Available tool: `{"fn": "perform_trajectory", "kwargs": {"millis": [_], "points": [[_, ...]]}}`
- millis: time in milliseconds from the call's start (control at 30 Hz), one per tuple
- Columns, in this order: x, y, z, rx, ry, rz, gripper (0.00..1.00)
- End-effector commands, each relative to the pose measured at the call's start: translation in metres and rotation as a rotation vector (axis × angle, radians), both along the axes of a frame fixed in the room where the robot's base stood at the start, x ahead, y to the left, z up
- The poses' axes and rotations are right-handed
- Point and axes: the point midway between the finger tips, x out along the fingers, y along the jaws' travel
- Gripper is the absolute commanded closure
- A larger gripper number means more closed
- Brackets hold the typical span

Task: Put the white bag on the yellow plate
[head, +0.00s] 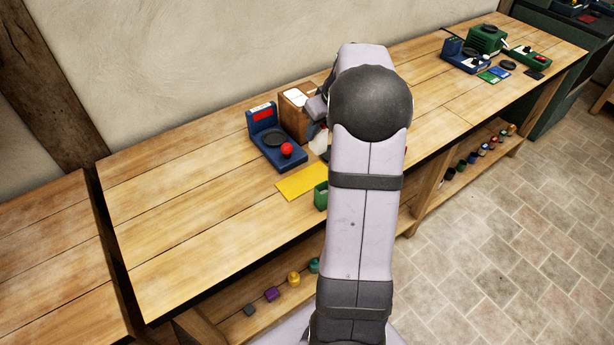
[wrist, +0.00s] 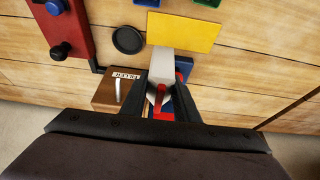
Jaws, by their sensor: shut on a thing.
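The white bag (wrist: 161,66) is between the fingers of my gripper (wrist: 161,93) in the wrist view, and my gripper is shut on it. The yellow plate (wrist: 183,31) lies flat just beyond the bag. The bag's far end meets the plate's near edge in the picture; I cannot tell its height. In the head view the yellow plate (head: 300,182) lies on the bench, and a small part of the bag (head: 319,143) shows left of my arm. The arm hides most of my gripper there.
A blue device (head: 276,142) with a red knob and a brown box (head: 297,104) stand behind the plate. A green container (head: 321,196) is close to the plate's right. The wrist view shows a black disc (wrist: 128,40) beside the plate. The bench's left part is clear.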

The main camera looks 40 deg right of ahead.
Motion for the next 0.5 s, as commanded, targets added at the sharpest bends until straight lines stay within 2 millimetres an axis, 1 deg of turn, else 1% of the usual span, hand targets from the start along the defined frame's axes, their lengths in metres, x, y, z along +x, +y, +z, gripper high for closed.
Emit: {"fn": "perform_trajectory", "kwargs": {"millis": [133, 300, 400, 500], "points": [[0.0, 0.0, -0.014, 0.004, 0.003, -0.002, 1.0], [0.0, 0.001, -0.041, 0.005, 0.004, -0.001, 1.0], [0.0, 0.0, -0.053, 0.003, 0.003, -0.001, 1.0], [0.001, 0.0, -0.059, 0.002, 0.0, -0.002, 1.0]]}}
